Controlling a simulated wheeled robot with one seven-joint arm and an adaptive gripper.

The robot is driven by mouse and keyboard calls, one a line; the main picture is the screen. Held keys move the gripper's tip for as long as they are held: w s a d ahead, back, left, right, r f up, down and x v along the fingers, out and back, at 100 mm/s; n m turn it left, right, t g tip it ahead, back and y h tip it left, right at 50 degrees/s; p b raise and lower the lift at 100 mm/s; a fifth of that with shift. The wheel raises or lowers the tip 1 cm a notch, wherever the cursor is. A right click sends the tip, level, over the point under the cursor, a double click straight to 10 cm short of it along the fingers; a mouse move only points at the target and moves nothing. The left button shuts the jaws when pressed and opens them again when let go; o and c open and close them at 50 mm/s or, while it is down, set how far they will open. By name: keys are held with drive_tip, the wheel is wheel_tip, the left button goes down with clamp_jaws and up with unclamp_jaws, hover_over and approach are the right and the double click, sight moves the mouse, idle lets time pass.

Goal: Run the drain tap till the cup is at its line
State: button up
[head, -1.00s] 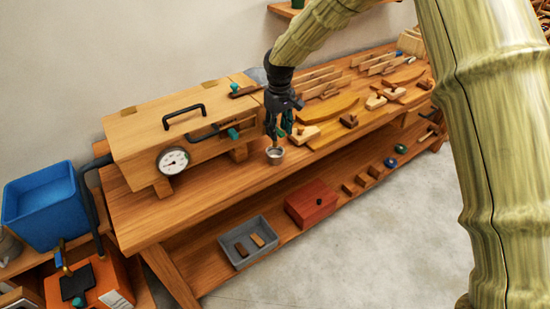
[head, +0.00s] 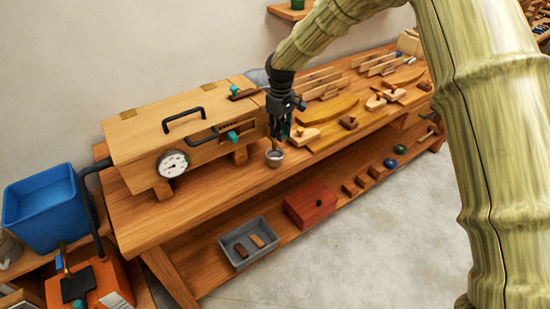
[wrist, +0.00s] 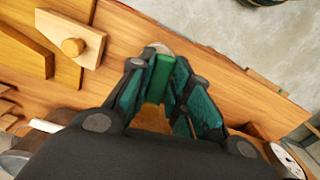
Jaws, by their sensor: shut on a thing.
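My gripper (head: 283,128) points down beside the right end of the wooden steam box (head: 150,135). In the wrist view its teal fingers (wrist: 165,95) are closed around a green handle (wrist: 160,75), which looks like the drain tap's lever. The small grey metal cup (head: 274,158) stands upright on the bench just below and in front of the gripper. A small brownish piece shows over the cup; I cannot tell whether it is the spout or liquid. Part of a pale round rim, likely the cup's, shows past the handle. The cup's line and level are too small to read.
The box has a round dial gauge (head: 172,163), a black lid handle (head: 183,119) and another teal knob (head: 232,136). Wooden formers and clamps (head: 330,110) crowd the bench to the right. A grey tray (head: 249,243) and red box (head: 311,204) sit on the lower shelf.

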drive_tip(key=w+n+p, duration=0.1)
drive_tip(key=n, duration=0.1)
drive_tip(key=w+n+p, duration=0.1)
drive_tip(key=n, duration=0.2)
drive_tip(key=d+n+p, duration=0.1)
drive_tip(key=n, duration=0.1)
drive_tip(key=shift+w+r, duration=0.15)
drive_tip(key=shift+w, duration=0.25)
drive_tip(key=shift+d, duration=0.25)
idle(1.8)
drive_tip(key=shift+s+f, duration=0.15)
drive_tip(key=shift+f, duration=0.05)
idle(3.9)
